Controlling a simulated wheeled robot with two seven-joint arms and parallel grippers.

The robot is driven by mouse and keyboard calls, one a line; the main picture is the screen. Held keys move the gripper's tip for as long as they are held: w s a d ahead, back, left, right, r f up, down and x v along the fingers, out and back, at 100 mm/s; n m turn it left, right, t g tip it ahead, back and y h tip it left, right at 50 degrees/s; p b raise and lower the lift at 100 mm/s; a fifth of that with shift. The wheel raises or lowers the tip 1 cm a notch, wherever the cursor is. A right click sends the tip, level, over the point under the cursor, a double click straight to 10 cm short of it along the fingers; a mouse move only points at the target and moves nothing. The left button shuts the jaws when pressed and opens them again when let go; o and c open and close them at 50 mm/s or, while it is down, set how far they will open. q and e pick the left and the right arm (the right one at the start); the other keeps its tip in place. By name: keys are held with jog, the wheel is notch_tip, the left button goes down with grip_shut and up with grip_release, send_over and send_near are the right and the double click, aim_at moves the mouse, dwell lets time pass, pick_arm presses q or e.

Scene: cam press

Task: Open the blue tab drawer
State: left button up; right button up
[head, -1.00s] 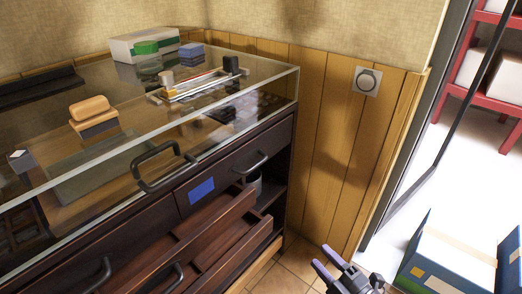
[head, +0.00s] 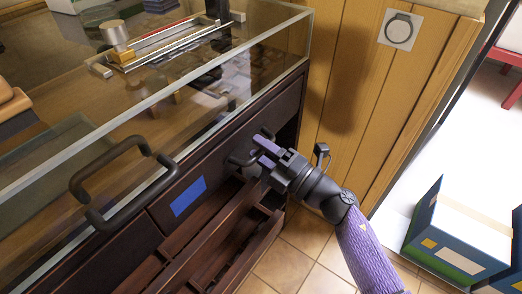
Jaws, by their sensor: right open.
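The blue tab (head: 188,196) is a flat blue rectangle on the dark brown front of the upper drawer (head: 222,172), under the glass top of the cabinet. This drawer front stands flush with the cabinet, so it looks closed. Its dark bar handle (head: 238,161) is to the right of the tab, partly hidden by my right gripper. My right gripper (head: 262,151), with purple fingers, is open at the handle; I cannot tell whether the handle bar lies between the fingers. My left gripper is out of view.
Below, a wooden drawer (head: 205,238) stands pulled out. A large black handle (head: 115,172) is on the glass case front at left. A wood-panelled wall (head: 345,95) stands at right, and a blue-green box (head: 462,232) sits on the floor. Tiled floor is clear between them.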

grip_shut()
dwell(1.1)
dwell(0.3)
